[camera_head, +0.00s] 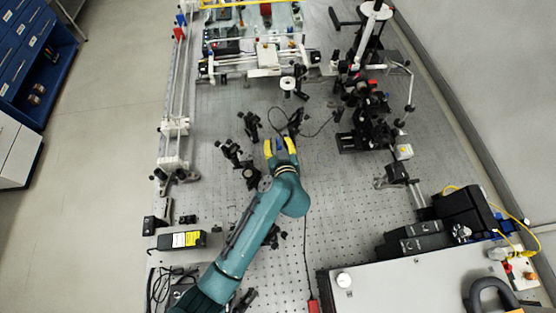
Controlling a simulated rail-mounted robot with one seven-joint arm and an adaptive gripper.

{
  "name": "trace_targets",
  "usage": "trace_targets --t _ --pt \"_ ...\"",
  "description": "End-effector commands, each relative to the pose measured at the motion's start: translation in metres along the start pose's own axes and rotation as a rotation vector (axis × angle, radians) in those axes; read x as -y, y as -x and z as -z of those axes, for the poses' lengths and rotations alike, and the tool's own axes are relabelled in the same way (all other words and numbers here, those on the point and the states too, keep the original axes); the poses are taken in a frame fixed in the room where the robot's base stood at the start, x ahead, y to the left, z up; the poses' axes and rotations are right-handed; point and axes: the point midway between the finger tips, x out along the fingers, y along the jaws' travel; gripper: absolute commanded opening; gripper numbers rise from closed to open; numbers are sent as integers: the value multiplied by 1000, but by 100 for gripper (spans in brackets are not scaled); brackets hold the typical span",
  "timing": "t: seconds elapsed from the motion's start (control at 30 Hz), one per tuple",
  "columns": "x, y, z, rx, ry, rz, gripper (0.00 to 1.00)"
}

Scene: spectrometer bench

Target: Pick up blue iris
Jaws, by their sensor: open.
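My gripper (279,144) is over the middle of the bench, with its two yellow fingertips spread apart. A small bluish patch shows between the fingers; I cannot tell whether it is an object or part of the gripper. A small blue piece (181,20) is at the top left, on the long rail and well away from my gripper. I cannot tell which of these, if either, is the blue iris. A red piece (179,34) is just below the blue piece.
Black optical mounts (250,125) stand close to the left of my gripper. A taller black assembly (366,110) stands to the right. A long rail (175,110) runs along the bench's left edge. A grey box (400,285) fills the lower right. Bare perforated bench (345,200) lies right of my arm.

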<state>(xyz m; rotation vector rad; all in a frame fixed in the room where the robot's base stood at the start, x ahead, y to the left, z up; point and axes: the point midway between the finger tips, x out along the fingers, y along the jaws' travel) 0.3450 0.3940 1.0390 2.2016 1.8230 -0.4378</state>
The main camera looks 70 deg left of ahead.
Motion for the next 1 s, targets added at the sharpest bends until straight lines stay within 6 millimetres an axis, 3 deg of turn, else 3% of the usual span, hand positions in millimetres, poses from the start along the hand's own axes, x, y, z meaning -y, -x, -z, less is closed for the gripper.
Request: trace_targets --t 0.13,0.33,0.67,1.0 --pt "0 0 0 0 0 0 39" --pt "0 1 0 0 0 0 1" --pt "0 1 -1 0 -1 0 0" --pt "-1 4 13 -9 5 -2 0"
